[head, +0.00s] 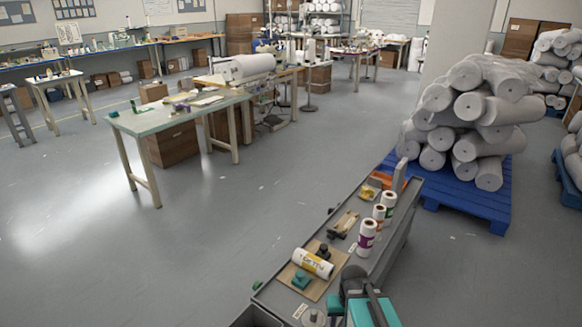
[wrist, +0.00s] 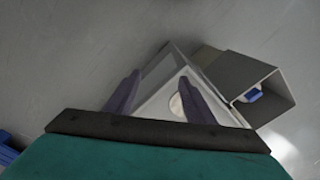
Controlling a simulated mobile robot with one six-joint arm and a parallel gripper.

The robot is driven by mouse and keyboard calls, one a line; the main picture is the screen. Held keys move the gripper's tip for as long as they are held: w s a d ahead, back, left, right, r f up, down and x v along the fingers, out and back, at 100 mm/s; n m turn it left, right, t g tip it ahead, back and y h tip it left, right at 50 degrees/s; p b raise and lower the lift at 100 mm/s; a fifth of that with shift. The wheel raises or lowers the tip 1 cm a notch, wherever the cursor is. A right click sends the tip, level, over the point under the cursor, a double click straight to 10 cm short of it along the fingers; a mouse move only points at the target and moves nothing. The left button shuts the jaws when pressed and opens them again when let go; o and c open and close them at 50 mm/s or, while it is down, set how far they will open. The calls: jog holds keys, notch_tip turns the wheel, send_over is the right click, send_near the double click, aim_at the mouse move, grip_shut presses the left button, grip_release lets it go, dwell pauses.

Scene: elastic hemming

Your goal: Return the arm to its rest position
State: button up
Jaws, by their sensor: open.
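In the wrist view, my gripper (wrist: 159,78) has its two dark fingers apart, with nothing held between them. Beyond the fingers is a pale, angular surface with a light round thing (wrist: 176,105), partly covered by a finger. In the head view, teal and dark parts of my arm (head: 372,308) show at the bottom, over the near end of a long grey cart (head: 283,297). The fingers cannot be made out there.
The cart holds a lying white roll (head: 313,263), a green block (head: 301,279) and upright spools (head: 366,238). The wrist view shows an open grey box (wrist: 240,75) with a blue item. A blue pallet (head: 432,188) of fabric rolls stands right. Floor left of the cart is clear.

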jog(key=s+f+g+b, duration=0.5)
jog(key=s+f+b, duration=0.4)
jog(key=s+f, duration=1.6)
notch_tip(320, 180, down, 3)
jog(key=shift+s+f+b, duration=0.15)
jog(key=shift+b, duration=0.25)
